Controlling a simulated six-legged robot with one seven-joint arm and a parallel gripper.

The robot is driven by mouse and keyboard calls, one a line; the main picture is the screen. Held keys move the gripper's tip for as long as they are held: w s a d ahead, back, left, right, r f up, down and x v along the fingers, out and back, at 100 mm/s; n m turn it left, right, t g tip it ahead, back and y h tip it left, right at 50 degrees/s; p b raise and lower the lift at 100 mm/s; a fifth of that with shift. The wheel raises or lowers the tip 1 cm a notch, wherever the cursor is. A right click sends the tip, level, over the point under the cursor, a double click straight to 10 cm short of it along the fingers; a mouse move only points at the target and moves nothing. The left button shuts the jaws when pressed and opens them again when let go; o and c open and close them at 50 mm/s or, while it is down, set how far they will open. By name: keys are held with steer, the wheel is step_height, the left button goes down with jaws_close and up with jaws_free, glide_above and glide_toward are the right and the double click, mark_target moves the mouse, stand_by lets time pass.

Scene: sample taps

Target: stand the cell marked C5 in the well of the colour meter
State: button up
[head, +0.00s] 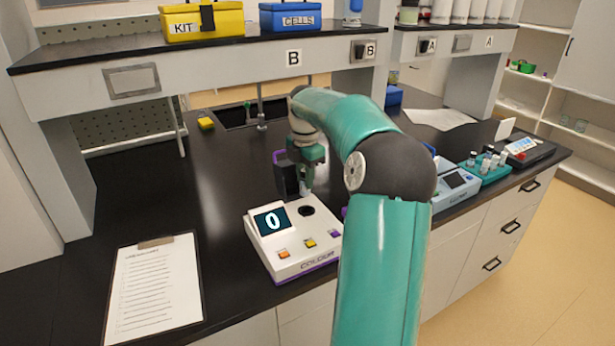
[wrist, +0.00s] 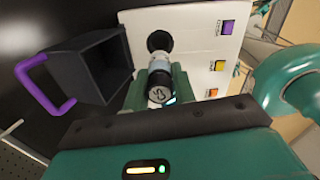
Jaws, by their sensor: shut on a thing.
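The white colour meter (head: 283,245) stands on the black bench, its screen reading 0. Its round dark well (head: 306,211) is open at the top and also shows in the wrist view (wrist: 159,40). My gripper (head: 306,186) is shut on a small cell with a black cap (wrist: 159,91) and a pale, clear body (wrist: 159,63). The cap mark is turned and looks like C5. In the wrist view, the cell's lower end points at the well. In the head view my gripper is just behind and above the well. The cell looks clear of the well, but the gap is hard to judge.
A dark open box with a purple handle (wrist: 97,72) stands beside the meter, close to my gripper. A clipboard (head: 153,288) lies at left. A pale blue device (head: 455,185) and a teal rack of vials (head: 487,168) stand at right. The raised shelf (head: 240,62) is behind.

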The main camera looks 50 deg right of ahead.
mark_target(306, 196)
steer(key=shift+s+d+f, duration=0.1)
steer(key=shift+d+f, duration=0.1)
steer(key=shift+f, duration=2.2)
steer(key=shift+f, duration=0.1)
steer(key=shift+f, duration=0.1)
steer(key=shift+f, duration=0.65)
steer(key=shift+f, duration=0.15)
steer(key=shift+f, duration=0.6)
